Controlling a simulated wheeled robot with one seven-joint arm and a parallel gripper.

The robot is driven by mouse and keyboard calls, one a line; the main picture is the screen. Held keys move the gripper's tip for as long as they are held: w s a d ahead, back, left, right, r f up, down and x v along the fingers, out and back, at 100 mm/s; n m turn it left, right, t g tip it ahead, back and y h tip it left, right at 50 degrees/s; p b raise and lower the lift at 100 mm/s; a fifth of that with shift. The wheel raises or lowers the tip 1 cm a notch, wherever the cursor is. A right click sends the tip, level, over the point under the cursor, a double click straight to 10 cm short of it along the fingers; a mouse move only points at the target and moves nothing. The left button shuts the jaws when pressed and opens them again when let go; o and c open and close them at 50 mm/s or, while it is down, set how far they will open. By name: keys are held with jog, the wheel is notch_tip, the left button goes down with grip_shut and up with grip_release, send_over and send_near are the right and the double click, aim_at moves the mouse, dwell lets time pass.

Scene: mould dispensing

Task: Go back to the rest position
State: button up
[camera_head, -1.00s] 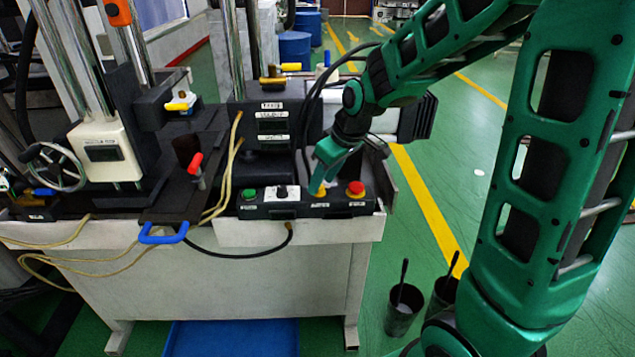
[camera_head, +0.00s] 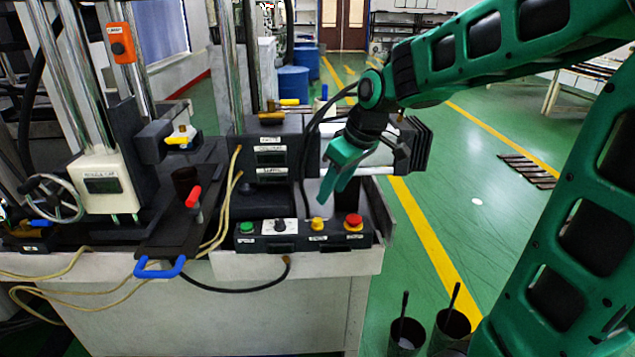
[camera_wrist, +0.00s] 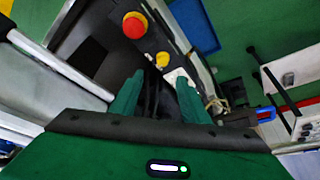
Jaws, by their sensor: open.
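My gripper (camera_head: 328,190) is green and hangs from my green arm, above the right part of the black control box (camera_head: 285,241) on the bench. Its fingers are apart and nothing is between them, as the wrist view (camera_wrist: 155,90) shows. Below it the box carries a yellow button (camera_head: 318,224) and a red button (camera_head: 353,221).
The machine with silver columns, a handwheel (camera_head: 50,197), a red-handled lever (camera_head: 194,197) and a blue handle (camera_head: 160,268) fills the left. Two dark cups (camera_head: 408,336) with sticks stand at the bottom right. Green floor (camera_head: 440,200) is open to the right of the bench.

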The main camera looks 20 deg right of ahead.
jog(key=s+d+f+m+g, duration=0.1)
jog(key=s+d+m, duration=0.3)
jog(key=s, duration=0.5)
jog(key=s+d+f+m+g+h, duration=0.1)
jog(key=s+d+m, duration=0.3)
jog(key=s, duration=0.5)
jog(key=s+d+f+m+g, duration=0.2)
jog(key=s+d+f+m, duration=0.1)
jog(key=s, duration=0.7)
jog(key=shift+d+m+h, duration=0.4)
jog(key=shift+d+m, duration=0.1)
jog(key=shift+d, duration=0.6)
jog(key=shift+w+f, duration=0.2)
jog(key=shift+w, duration=0.45)
